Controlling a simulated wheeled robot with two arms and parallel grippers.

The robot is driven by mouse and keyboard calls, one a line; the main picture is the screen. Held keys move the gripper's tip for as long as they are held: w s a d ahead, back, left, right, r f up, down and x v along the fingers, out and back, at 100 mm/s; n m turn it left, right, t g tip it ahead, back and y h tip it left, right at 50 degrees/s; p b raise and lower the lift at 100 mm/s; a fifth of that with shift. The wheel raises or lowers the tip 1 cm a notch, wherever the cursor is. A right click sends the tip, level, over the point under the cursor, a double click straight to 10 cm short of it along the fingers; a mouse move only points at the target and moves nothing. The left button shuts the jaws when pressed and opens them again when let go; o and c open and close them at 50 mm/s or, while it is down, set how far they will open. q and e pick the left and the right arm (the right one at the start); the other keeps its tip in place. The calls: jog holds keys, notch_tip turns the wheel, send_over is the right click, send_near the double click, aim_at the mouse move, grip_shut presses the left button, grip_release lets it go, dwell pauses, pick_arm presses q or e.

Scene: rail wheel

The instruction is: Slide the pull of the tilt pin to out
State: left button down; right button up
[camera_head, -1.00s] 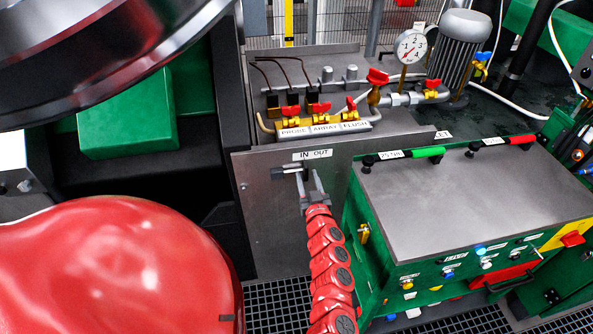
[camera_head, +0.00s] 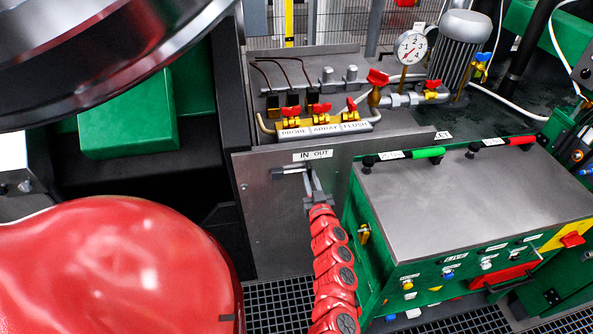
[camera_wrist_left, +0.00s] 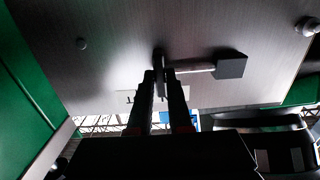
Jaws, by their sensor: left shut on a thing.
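The tilt pin (camera_head: 292,170) sits on the grey upright panel under a white IN OUT label (camera_head: 313,155). A thin rod runs right from its small block to the pull, which is mostly hidden by my fingers in the head view. My left gripper (camera_head: 314,182) reaches up to the pull, below the OUT side of the label. In the left wrist view, the fingers (camera_wrist_left: 163,80) are closed around the dark pull (camera_wrist_left: 160,55). The rod there leads right to the dark block (camera_wrist_left: 232,65). My right gripper is not in view.
A green cabinet with a grey top (camera_head: 470,200) stands close to the right of my left arm. Red-handled valves (camera_head: 322,112) and a gauge (camera_head: 411,47) sit above the panel. A large dark round metal part (camera_head: 90,50) fills the upper left. Floor grating (camera_head: 280,305) lies below.

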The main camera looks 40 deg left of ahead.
pick_arm(q)
jog(key=shift+w+d+f, duration=0.1)
jog(key=shift+w+d, duration=1.05)
jog(key=shift+w, duration=0.15)
jog(key=shift+w+d, duration=0.2)
jog(key=shift+w, duration=0.05)
jog(key=c, duration=0.6)
grip_release()
jog(key=shift+c, duration=0.2)
jog(key=p+v, duration=0.3)
jog(key=v, duration=0.3)
